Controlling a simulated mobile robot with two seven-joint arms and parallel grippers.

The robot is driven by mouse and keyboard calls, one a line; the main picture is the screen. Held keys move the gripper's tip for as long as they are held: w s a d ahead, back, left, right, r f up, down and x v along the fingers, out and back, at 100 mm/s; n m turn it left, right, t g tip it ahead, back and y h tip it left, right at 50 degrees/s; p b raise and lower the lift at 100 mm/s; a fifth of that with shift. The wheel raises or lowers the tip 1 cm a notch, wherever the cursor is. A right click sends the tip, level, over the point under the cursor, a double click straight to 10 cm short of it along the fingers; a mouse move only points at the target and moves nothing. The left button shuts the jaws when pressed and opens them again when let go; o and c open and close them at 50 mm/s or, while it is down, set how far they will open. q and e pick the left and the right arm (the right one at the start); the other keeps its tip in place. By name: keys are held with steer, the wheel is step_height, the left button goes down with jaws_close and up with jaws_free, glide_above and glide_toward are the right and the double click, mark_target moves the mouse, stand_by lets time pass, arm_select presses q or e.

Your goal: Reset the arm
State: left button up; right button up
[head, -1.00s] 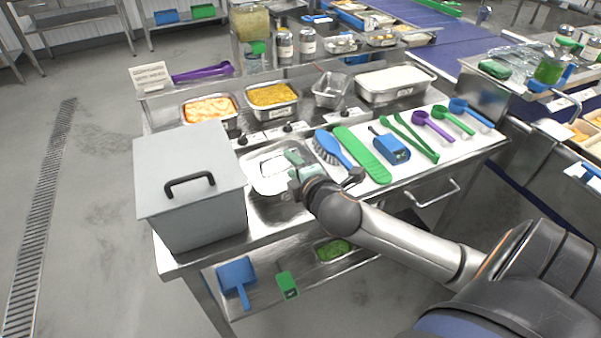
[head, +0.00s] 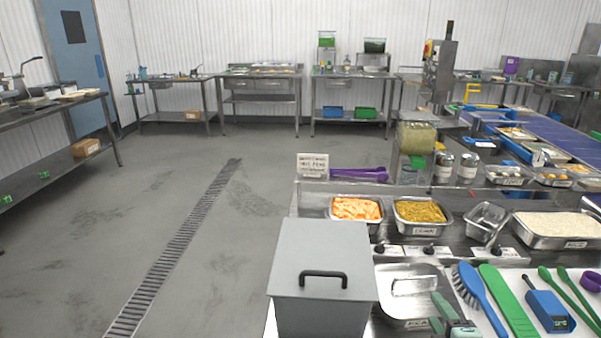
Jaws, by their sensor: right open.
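Nothing shows between the fingers; the rest of the arm is below the picture. The tray looks empty, and I cannot tell whether the fingers touch it. A steel pan of white rice (head: 570,226) stands at the right on the raised shelf. My left gripper is not in view.
A grey lidded box (head: 322,258) stands left of the tray. A blue brush (head: 478,290), green scraper (head: 507,298) and blue thermometer (head: 548,308) lie to its right. Orange (head: 357,208) and yellow (head: 420,211) food pans stand behind. The floor at left is clear.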

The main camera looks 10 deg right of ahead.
steer(key=s+a+f+m+g+y, duration=0.2)
steer(key=s+a+f+m+g, duration=0.3)
steer(key=s+f+m, duration=0.3)
steer(key=s+a+f+m+g+y, duration=0.2)
steer(key=s+a+f+m+g, duration=0.3)
steer(key=s+f, duration=0.45)
steer(key=w+a+f+t+y, duration=0.1)
steer(key=w+a+f+t, duration=0.2)
steer(key=f, duration=0.7)
steer(key=shift+w+a+t+y, duration=0.15)
steer(key=shift+a+t+y, duration=0.35)
steer(key=shift+t, duration=0.9)
